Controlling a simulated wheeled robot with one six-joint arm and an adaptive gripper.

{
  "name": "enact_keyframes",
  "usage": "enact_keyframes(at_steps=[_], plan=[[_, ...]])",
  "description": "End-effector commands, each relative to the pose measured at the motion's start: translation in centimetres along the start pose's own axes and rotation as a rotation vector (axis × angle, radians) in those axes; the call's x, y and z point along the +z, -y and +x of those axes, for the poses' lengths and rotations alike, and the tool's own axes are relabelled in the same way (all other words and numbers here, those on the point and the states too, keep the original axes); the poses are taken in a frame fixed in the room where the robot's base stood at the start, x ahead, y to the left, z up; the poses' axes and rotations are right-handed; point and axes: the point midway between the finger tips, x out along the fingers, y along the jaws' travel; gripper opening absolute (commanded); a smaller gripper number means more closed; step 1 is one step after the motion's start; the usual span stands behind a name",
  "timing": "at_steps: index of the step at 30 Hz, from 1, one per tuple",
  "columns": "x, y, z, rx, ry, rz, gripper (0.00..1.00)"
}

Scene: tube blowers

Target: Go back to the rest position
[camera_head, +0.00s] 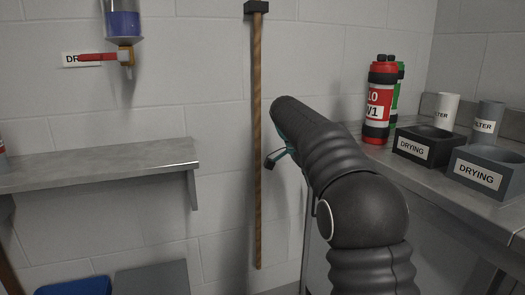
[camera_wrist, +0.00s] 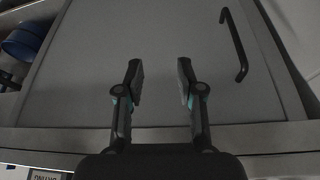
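My gripper (camera_wrist: 160,80) is open and empty in the wrist view, its two fingers apart. A plain grey door panel (camera_wrist: 155,40) with a dark bar handle (camera_wrist: 235,45) lies beyond the fingers. In the head view my dark arm rises from the lower right and bends to the upper left, in front of the white block wall. There only a small part of my gripper (camera_head: 276,158) shows at the arm's left side; most of it is hidden behind the arm.
A metal counter (camera_head: 440,190) at the right holds a red bottle (camera_head: 377,105), a black drying box (camera_head: 425,148), a grey drying box (camera_head: 485,175) and filter cylinders (camera_head: 487,118).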

Motion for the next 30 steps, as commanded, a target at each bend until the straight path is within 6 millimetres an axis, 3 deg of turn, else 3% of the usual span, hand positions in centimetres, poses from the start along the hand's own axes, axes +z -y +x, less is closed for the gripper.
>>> enact_keyframes(at_steps=[8,17,23,30], plan=[[0.2,1.1,0.6,-0.044,0.008,-0.183,0.37],[3.3,0.8,4.4,-0.062,0.056,-0.522,0.37],[5.4,-2.9,5.9,-0.123,0.103,-0.827,0.37],[6.8,-10.6,6.0,-0.244,0.125,-1.124,0.37]])
